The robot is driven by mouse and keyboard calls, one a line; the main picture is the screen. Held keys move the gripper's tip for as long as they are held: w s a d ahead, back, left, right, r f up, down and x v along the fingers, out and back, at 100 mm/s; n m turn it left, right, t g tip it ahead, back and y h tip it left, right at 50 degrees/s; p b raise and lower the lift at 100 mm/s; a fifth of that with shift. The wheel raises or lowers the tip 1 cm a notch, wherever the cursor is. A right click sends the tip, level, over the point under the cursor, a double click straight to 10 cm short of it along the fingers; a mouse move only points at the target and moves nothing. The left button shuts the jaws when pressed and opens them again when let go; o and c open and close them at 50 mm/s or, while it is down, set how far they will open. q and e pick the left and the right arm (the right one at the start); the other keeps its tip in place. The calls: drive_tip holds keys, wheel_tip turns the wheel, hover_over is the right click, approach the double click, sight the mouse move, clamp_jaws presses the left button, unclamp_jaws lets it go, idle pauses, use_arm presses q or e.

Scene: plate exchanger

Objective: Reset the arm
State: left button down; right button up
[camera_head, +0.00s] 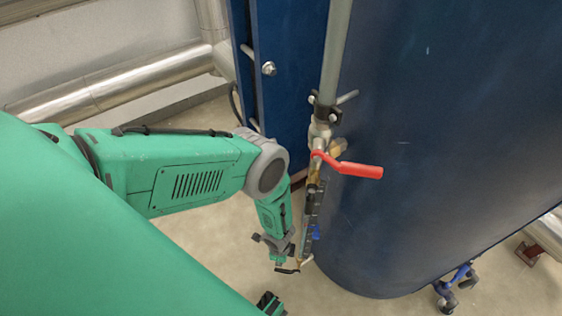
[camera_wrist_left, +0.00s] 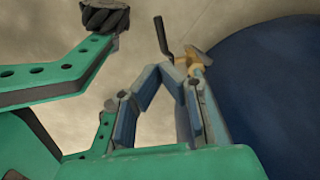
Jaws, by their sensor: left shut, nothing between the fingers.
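My left arm comes in from the left in the head view and bends downward at a grey joint. My left gripper (camera_head: 283,264) is at its lower end, beside the foot of the vertical pipe assembly. In the left wrist view, the fingers of my left gripper (camera_wrist_left: 173,70) come together with nothing seen between them. A small brass valve (camera_wrist_left: 192,60) with a black lever (camera_wrist_left: 162,36) is just beyond the fingertips; I cannot tell whether they touch.
A grey vertical pipe (camera_head: 336,50) with a red valve handle (camera_head: 352,168) stands close to the right of my arm. A large dark blue tank (camera_head: 440,130) fills the right. Silver pipes (camera_head: 110,88) run along the back left wall. Bare floor (camera_head: 205,240) shows below my arm.

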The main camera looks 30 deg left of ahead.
use_arm(q)
drive_tip(key=shift+d+r, duration=0.1)
drive_tip(key=shift+r, duration=0.3)
drive_tip(key=s+a+r+n, duration=0.2)
drive_tip(key=s+r+n, duration=0.2)
drive_tip(key=r, duration=0.6)
drive_tip(key=s+a+r+n, duration=0.3)
drive_tip(key=s+r+n, duration=0.1)
drive_tip(key=r, duration=0.7)
drive_tip(key=s+a+r+n, duration=0.2)
drive_tip(key=s+r+n, duration=0.2)
drive_tip(key=r, duration=0.6)
drive_tip(key=shift+s+a+r+n+t, duration=0.2)
drive_tip(key=shift+s+r+n+t, duration=0.15)
drive_tip(key=shift+s, duration=0.25)
drive_tip(key=shift+w+f, duration=0.1)
